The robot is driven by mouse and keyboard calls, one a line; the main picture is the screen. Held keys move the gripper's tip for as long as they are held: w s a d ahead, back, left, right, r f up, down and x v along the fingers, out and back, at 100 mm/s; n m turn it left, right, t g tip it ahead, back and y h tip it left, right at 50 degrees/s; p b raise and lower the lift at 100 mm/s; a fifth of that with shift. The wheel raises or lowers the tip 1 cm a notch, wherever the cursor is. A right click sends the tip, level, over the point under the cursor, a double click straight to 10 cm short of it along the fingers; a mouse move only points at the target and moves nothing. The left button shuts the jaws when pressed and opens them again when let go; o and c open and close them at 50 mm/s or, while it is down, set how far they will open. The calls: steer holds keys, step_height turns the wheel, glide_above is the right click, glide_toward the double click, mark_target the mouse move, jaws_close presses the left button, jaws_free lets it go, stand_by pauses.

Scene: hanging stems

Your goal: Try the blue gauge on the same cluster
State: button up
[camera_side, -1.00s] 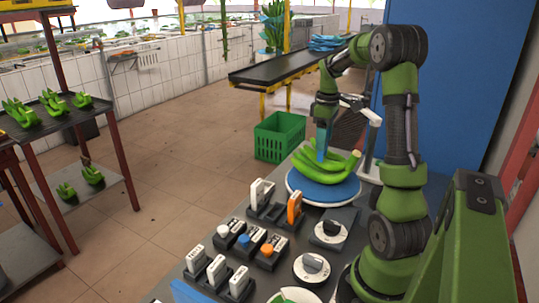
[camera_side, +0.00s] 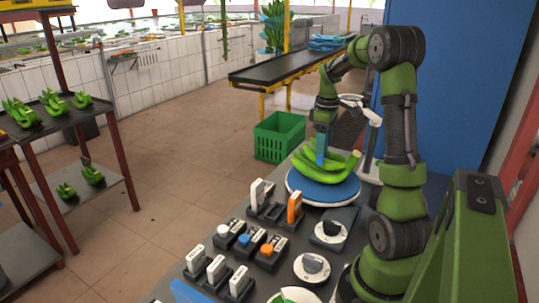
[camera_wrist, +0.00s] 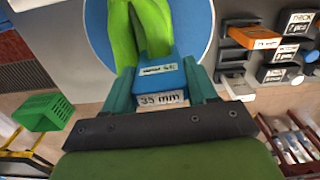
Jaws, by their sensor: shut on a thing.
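The blue gauge (camera_wrist: 160,78) is held between the fingers of my gripper (camera_wrist: 162,90); its labels show in the wrist view, one reading 35 mm. In the side view the gauge (camera_side: 321,150) points down at the green banana cluster (camera_side: 330,166). The cluster lies on a round blue pad (camera_side: 320,188) with a pale rim. My gripper (camera_side: 322,132) is right above the cluster. The gauge overlaps the bananas (camera_wrist: 150,30) in both views; I cannot tell whether it touches or spans one.
White and orange gauges (camera_side: 294,207) stand in a dark holder in front of the pad. Labelled blocks and knobs fill the bench nearby. A green crate (camera_side: 279,136) stands on the floor behind. Shelves with banana clusters (camera_side: 54,102) are at the left.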

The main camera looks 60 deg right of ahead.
steer(key=shift+f, duration=0.5)
steer(key=shift+r, duration=0.1)
stand_by(0.5)
step_height(320, 180, up, 9)
steer(key=shift+w+a+f, duration=0.1)
steer(key=shift+w+a, duration=0.05)
steer(key=w+a, duration=0.3)
steer(key=a, duration=0.1)
steer(key=w+a, duration=0.3)
steer(key=a, duration=0.2)
steer(key=w+a, duration=0.3)
steer(key=a, duration=0.2)
steer(key=shift+f, duration=0.1)
steer(key=w+a, duration=0.2)
steer(key=a, duration=1.5)
steer(key=shift+m, duration=0.4)
steer(key=f, duration=0.5)
steer(key=shift+a, duration=0.3)
steer(key=shift+r, duration=0.1)
